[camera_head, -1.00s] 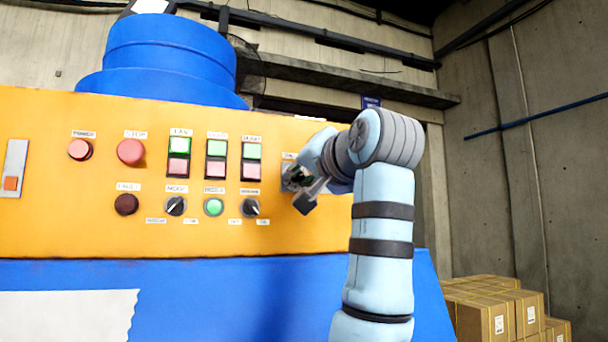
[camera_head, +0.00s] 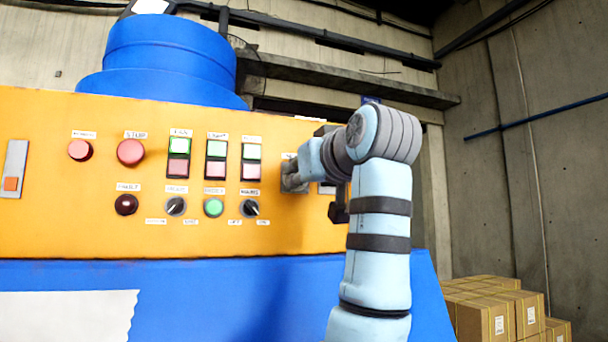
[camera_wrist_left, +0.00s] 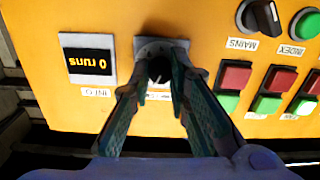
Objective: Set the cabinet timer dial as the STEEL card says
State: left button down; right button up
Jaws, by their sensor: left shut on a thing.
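The timer dial (camera_wrist_left: 158,68) is a dark knob on a grey plate on the yellow panel, seen upside down in the left wrist view. My left gripper (camera_wrist_left: 161,78) has its two fingers on either side of the knob and is shut on it. The fingers hide part of the plate and its label. In the head view my left gripper (camera_head: 294,180) is at the right part of the panel, and the arm and fingers mostly cover the dial. My right gripper does not show. No STEEL card can be made out.
Beside the dial is a display (camera_wrist_left: 88,62) reading "0 runs". A MAINS rotary switch (camera_wrist_left: 262,17) and red and green buttons (camera_wrist_left: 234,75) are on its other side. A red STOP button (camera_head: 130,152) is farther left. Cardboard boxes (camera_head: 497,305) stand at the lower right.

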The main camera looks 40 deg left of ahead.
pick_arm(q)
jog(key=n, duration=1.2)
jog(key=shift+s+n+t, duration=0.1)
jog(key=shift+n+t, duration=0.2)
jog(key=shift+n, duration=0.1)
dwell(0.3)
jog(key=c, duration=1.5)
grip_release()
jog(key=shift+a+f, duration=0.1)
jog(key=shift+a, duration=0.05)
